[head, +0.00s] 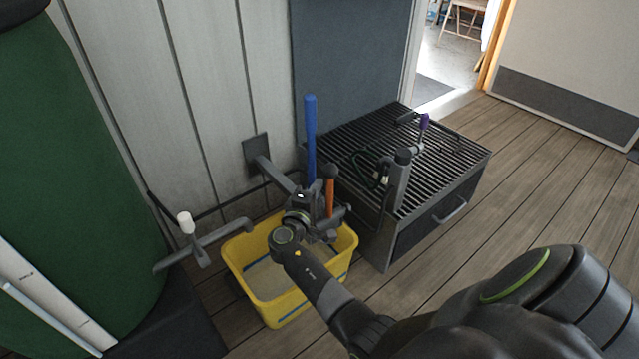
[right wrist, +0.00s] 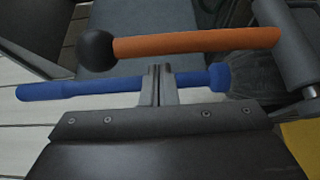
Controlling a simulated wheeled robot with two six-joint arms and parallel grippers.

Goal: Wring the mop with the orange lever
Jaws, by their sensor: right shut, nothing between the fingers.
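The yellow mop bucket (head: 262,302) stands on the floor by the wall. The blue mop handle (head: 310,130) rises upright from it, and the orange lever (head: 330,197) with its dark ball knob is just to the right. My right gripper (head: 315,205) is over the bucket, shut and empty, close to both. In the right wrist view its fingertips (right wrist: 161,72) lie in front of the blue handle (right wrist: 75,88), just short of the orange lever (right wrist: 195,42). Grey mop strands (right wrist: 252,88) show beside a grey wringer part (right wrist: 287,45). My arm hides part of the bucket.
A slatted dark stand (head: 440,165) with loose tools on top is right of the bucket. A grey pipe fitting with a white knob (head: 186,222) and a large green container (head: 60,150) are at left. Wooden floor (head: 540,190) is clear toward the doorway.

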